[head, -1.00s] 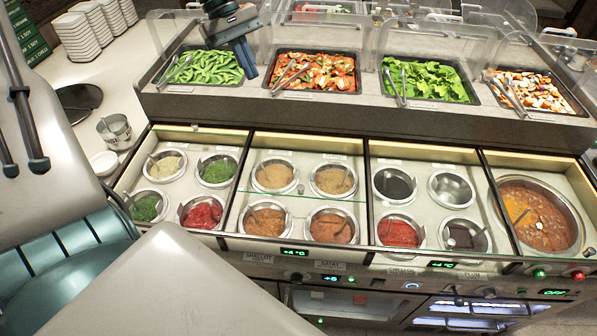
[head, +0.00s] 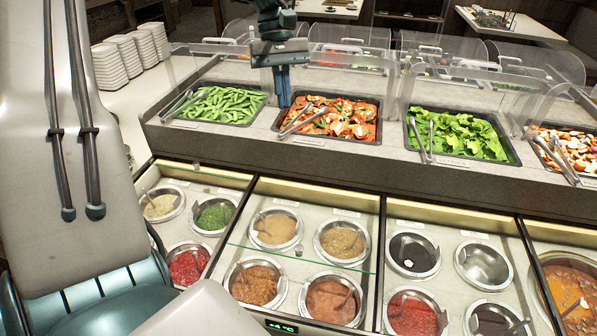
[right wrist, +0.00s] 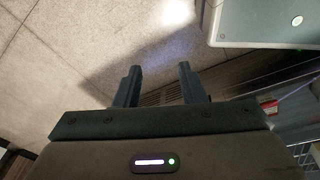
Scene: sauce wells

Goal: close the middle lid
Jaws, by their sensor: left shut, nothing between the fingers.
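The middle lid (head: 340,262) is a clear pane over the second bay of sauce wells in the head view. A thin edge with a small knob (head: 298,252) crosses the bay between its back and front wells. Reflections are faint, so I cannot tell exactly which wells the pane covers. My left gripper (head: 283,104) is shut and empty, pointing down over the salad trays, behind and above the middle bay and apart from the knob. My right gripper (right wrist: 157,82) is open and empty in the right wrist view, above the floor. It is not in the head view.
Behind the wells stands a raised counter with green bean (head: 222,105), tomato (head: 335,118) and leaf trays (head: 460,136), tongs and clear guards (head: 215,68). Another small knob (head: 196,167) sits at the back of the left bay. Plate stacks (head: 107,66) stand back left.

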